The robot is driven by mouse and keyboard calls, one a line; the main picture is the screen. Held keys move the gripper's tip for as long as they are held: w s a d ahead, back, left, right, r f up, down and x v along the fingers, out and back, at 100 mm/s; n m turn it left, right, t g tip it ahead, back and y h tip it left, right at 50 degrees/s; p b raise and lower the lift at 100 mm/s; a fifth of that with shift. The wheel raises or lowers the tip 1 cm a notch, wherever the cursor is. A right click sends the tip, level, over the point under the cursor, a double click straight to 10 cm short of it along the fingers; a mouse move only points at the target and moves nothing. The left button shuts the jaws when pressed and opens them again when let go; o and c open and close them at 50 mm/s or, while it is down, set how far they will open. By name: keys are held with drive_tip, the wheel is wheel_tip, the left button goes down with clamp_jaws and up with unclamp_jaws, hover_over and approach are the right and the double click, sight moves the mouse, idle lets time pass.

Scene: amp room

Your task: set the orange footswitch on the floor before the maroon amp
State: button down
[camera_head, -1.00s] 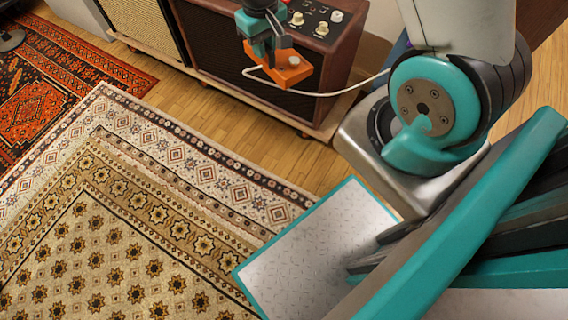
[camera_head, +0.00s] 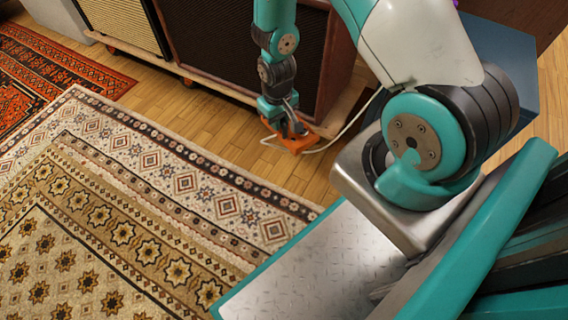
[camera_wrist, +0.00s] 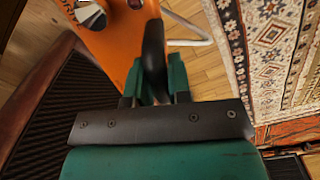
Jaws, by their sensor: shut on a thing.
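The orange footswitch (camera_head: 298,140) is in my gripper (camera_head: 290,124), low over the wooden floor in front of the maroon amp (camera_head: 335,75). In the wrist view the footswitch (camera_wrist: 112,40) fills the top left, with the gripper's fingers (camera_wrist: 155,88) shut on it. A pale cable trails from it to the right. The maroon amp has a dark grille and stands behind my arm, which hides part of its front. I cannot tell whether the footswitch touches the floor.
A cream-grilled amp (camera_head: 120,22) stands left of the maroon one on a low wooden board. A patterned cream rug (camera_head: 150,190) lies in the foreground and a red rug (camera_head: 60,75) at far left. A strip of bare wood floor (camera_head: 215,122) runs between rugs and amps.

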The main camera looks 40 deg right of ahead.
wheel_tip(320, 180, down, 18)
drive_tip(key=b, duration=1)
drive_tip(key=shift+f, duration=0.15)
drive_tip(key=c, duration=1.1)
unclamp_jaws()
drive_tip(key=shift+o, duration=0.2)
